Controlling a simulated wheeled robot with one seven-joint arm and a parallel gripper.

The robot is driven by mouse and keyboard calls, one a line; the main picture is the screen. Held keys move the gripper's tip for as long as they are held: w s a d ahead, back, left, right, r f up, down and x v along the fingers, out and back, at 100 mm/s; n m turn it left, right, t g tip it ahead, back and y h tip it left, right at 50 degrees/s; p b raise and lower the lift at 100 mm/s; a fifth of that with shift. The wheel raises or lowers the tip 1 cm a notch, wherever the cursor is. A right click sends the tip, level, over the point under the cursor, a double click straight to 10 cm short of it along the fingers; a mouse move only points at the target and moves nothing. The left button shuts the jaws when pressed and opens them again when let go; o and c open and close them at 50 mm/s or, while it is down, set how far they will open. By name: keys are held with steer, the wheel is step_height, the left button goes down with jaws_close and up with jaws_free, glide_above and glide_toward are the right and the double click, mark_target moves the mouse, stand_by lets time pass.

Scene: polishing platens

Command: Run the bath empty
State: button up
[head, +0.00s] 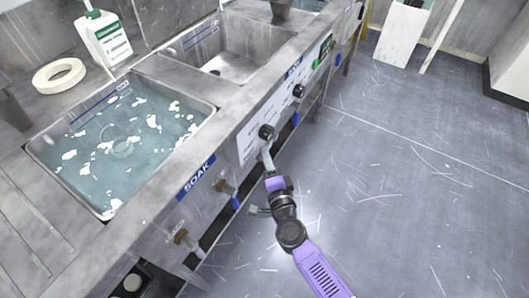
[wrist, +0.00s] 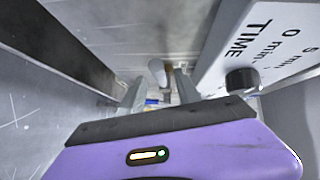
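The bath (head: 208,108) is the left basin, marked SOAK, and holds bluish water (head: 150,123) with white foam patches. A round fitting (head: 122,148) shows through the water. My gripper (head: 264,153) is at the bench front, just below a black knob, right of the valves. In the wrist view my gripper (wrist: 160,92) has its fingers apart. A grey rounded piece (wrist: 157,72) shows beyond and between the tips; I cannot tell what it belongs to.
A timer panel (wrist: 270,50) with a black knob (wrist: 242,80) is close on the right of the fingers. A second basin (head: 245,47) shows no clear water. Floor (head: 400,190) at right is clear.

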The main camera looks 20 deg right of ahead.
steer(key=shift+w+d+f+b, duration=0.1)
steer(key=shift+w+d+b, duration=0.05)
steer(key=shift+w, duration=0.8)
steer(key=shift+w+d+f+b, duration=0.1)
steer(key=shift+w+d+b, duration=0.05)
steer(key=shift+w, duration=0.8)
jaws_close()
